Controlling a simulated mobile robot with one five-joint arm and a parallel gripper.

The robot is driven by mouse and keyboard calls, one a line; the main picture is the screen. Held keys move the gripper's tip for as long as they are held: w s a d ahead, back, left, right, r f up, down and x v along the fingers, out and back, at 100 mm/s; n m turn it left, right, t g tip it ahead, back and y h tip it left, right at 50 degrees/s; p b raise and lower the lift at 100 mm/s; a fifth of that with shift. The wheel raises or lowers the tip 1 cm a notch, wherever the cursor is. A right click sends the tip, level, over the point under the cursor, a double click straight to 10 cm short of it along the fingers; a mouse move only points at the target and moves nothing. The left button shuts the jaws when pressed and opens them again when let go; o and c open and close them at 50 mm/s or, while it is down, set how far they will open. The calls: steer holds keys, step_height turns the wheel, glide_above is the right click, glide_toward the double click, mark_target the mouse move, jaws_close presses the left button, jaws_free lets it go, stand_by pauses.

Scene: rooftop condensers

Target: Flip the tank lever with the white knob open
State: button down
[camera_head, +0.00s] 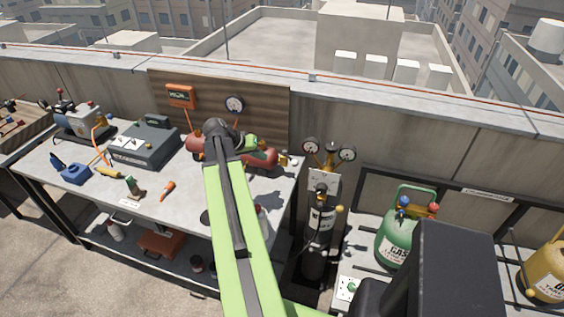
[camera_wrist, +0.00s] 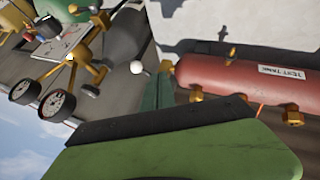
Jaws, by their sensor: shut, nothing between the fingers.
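The red test tank (camera_wrist: 238,88) lies across the right of the wrist view, with a white label and brass fittings. It also shows on the workbench in the head view (camera_head: 198,144), partly hidden behind my arm. The white knob (camera_wrist: 136,67) sits beyond the tank's end fitting; in the head view it shows at the tank's right end (camera_head: 293,161). Its lever is hard to make out. My gripper (camera_wrist: 158,92) is shut and empty, its green fingers close beside the tank's end and just short of the knob. I cannot tell whether they touch it.
A gauge manifold (camera_head: 325,180) on a dark cylinder stands right of the workbench (camera_head: 100,170). Its gauges (camera_wrist: 57,105) show left in the wrist view. A green gas bottle (camera_head: 394,240) stands further right. A grey box unit (camera_head: 145,146) and hand tools lie left on the bench.

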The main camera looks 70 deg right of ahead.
mark_target(291, 159)
steer(key=s+d+f+b, duration=0.6)
steer(key=s+f, duration=0.1)
steer(key=shift+d+b, duration=0.3)
steer(key=shift+d, duration=0.05)
steer(key=shift+w, duration=0.1)
